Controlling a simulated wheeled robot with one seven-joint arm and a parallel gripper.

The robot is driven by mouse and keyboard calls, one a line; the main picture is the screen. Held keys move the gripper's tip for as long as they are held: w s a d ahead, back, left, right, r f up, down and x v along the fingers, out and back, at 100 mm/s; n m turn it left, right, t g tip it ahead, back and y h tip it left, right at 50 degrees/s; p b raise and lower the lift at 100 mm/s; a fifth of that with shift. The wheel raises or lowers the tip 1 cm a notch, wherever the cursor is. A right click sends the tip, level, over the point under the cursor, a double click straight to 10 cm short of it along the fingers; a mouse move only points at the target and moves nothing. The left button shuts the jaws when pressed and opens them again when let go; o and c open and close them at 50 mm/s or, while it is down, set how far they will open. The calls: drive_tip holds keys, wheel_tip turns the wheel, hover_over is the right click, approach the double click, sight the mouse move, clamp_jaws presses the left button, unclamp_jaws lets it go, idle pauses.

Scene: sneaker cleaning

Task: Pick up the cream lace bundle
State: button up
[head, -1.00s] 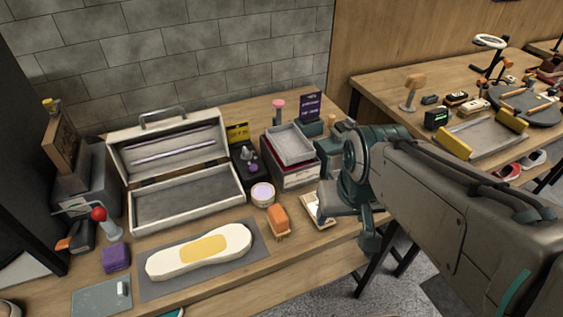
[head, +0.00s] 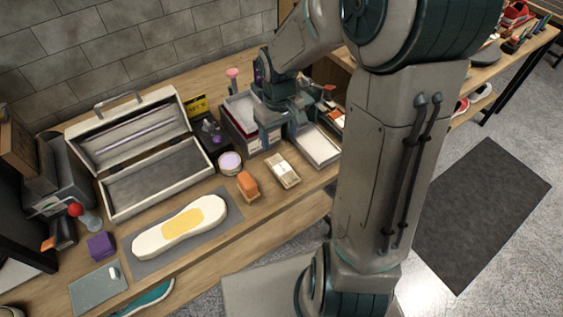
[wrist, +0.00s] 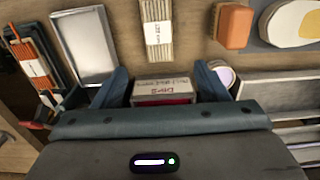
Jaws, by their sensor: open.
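The cream lace bundle (head: 283,171) lies flat on the wooden bench, with a pale printed band around its middle. It also shows at the top centre of the wrist view (wrist: 157,22), ahead of the fingertips and apart from them. My gripper (head: 281,136) is beyond the bundle in the head view, beside the shoe box and pointing down. In the wrist view its two fingers (wrist: 160,75) are spread, with a printed box end (wrist: 163,90) showing between them. Nothing is held.
An orange brush (head: 248,184) and a round tin (head: 230,162) are left of the bundle. A shallow grey tray (wrist: 84,44) is on its other side, by rust-coloured laces (wrist: 35,60). The shoe sole (head: 180,224) lies on a grey mat. Bare bench lies in front of the bundle.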

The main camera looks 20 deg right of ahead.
hover_over(281, 166)
wheel_tip(281, 166, down, 8)
drive_tip(key=shift+a+r, duration=0.1)
drive_tip(key=shift+a, duration=0.05)
drive_tip(key=shift+f, duration=2.7)
drive_tip(key=shift+d, duration=0.2)
drive_tip(key=shift+c, duration=0.4)
drive_tip(key=c, duration=0.9)
